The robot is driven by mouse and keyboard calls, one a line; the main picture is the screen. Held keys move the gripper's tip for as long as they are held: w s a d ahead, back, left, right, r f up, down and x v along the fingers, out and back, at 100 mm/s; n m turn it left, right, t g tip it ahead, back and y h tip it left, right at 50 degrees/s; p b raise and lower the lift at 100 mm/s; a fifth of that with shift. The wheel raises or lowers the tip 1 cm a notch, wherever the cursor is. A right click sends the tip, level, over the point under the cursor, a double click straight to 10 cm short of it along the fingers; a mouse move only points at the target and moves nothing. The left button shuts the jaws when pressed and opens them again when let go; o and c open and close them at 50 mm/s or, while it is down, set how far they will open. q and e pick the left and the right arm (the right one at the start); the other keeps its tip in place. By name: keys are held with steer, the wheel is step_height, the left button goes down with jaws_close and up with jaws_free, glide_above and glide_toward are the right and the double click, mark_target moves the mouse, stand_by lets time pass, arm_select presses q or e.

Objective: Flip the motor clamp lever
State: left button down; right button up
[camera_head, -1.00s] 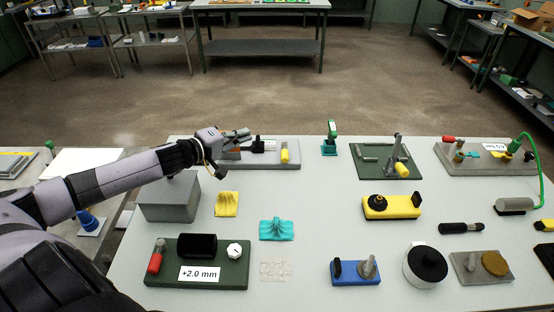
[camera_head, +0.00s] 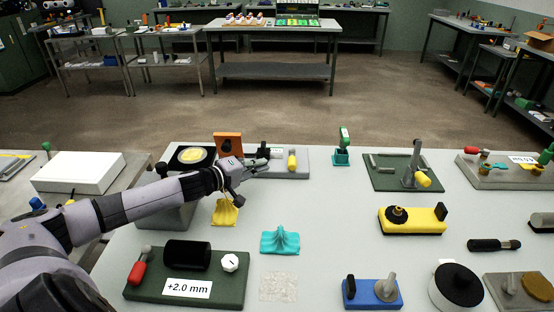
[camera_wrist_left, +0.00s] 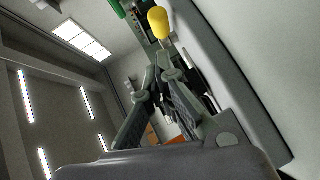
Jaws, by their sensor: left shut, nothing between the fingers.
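My left gripper (camera_head: 264,157) is shut and empty. It is just left of a grey plate's lever with a yellow knob (camera_head: 292,160), at the back of the table. In the left wrist view the closed fingertips (camera_wrist_left: 163,62) point at this yellow knob (camera_wrist_left: 159,22), which appears just beyond them; I cannot tell whether they touch. The grey plate (camera_head: 277,173) carries dark parts and a white label, partly hidden by the gripper. I cannot tell for certain that this is the motor clamp. My right gripper is not in view.
A teal stand (camera_head: 341,157) and a green board (camera_head: 390,180) are to the right.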

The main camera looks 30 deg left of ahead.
arm_select(q)
steer(key=p+x, duration=0.1)
steer(key=x, duration=0.4)
steer(key=shift+w+d, duration=0.1)
steer(key=shift+w, duration=0.3)
steer(key=shift+x, duration=0.8)
steer(key=shift+w, duration=0.1)
